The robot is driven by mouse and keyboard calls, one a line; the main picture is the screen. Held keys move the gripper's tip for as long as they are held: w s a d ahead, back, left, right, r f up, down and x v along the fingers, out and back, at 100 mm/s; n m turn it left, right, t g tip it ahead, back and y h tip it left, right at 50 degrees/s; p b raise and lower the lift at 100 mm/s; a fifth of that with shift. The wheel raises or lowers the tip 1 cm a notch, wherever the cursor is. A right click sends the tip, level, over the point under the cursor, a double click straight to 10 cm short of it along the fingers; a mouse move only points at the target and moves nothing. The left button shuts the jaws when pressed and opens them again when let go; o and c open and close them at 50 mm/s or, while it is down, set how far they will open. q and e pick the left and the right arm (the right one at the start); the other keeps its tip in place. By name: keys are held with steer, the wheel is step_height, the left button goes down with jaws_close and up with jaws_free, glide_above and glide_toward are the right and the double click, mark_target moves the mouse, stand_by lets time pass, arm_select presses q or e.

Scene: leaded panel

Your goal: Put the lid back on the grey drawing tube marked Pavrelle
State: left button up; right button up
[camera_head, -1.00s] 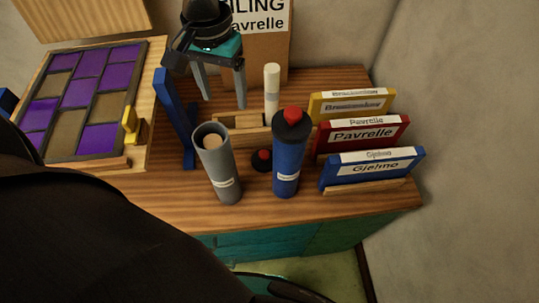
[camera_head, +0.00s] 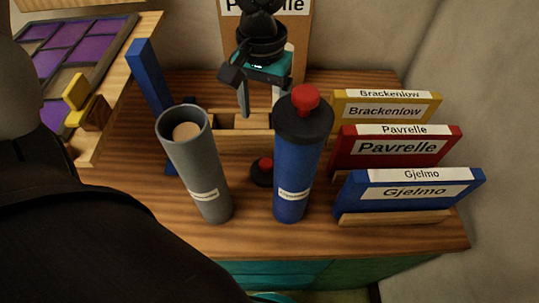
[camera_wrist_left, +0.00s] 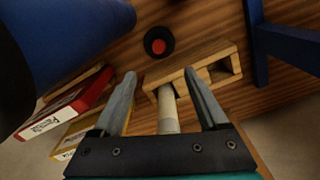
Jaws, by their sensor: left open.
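The grey tube (camera_head: 203,175) stands upright and open on the wooden desk, with a pale roll (camera_head: 187,131) inside; its label is too small to read. A black lid with a red knob (camera_head: 262,172) lies on the desk between it and the blue tube. It also shows in the left wrist view (camera_wrist_left: 158,42). My left gripper (camera_head: 262,106) is open behind the blue tube, pointing down. In the left wrist view its fingers (camera_wrist_left: 160,76) are either side of a white cylinder (camera_wrist_left: 168,112), with no visible grip. My right gripper is not in view.
The blue tube (camera_head: 292,170), capped in black and red, stands close right of the lid. A low wooden rack (camera_head: 240,143) is behind. Yellow, red and blue folders (camera_head: 395,150) stand at right. A blue post (camera_head: 150,80) and leaded panel (camera_head: 62,55) are at left.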

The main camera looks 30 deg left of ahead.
arm_select(q)
steer(key=shift+w+f, duration=0.1)
steer(key=shift+f, duration=0.2)
steer(key=b, duration=0.2)
glide_above(266, 163)
step_height(266, 163, down, 9)
steer(key=shift+a+r, duration=0.1)
steer(key=shift+f, duration=0.6)
step_height(266, 163, down, 5)
steer(key=shift+w+f+b, duration=0.1)
steer(key=shift+b, duration=0.4)
steer(key=shift+c, duration=0.3)
jaws_close()
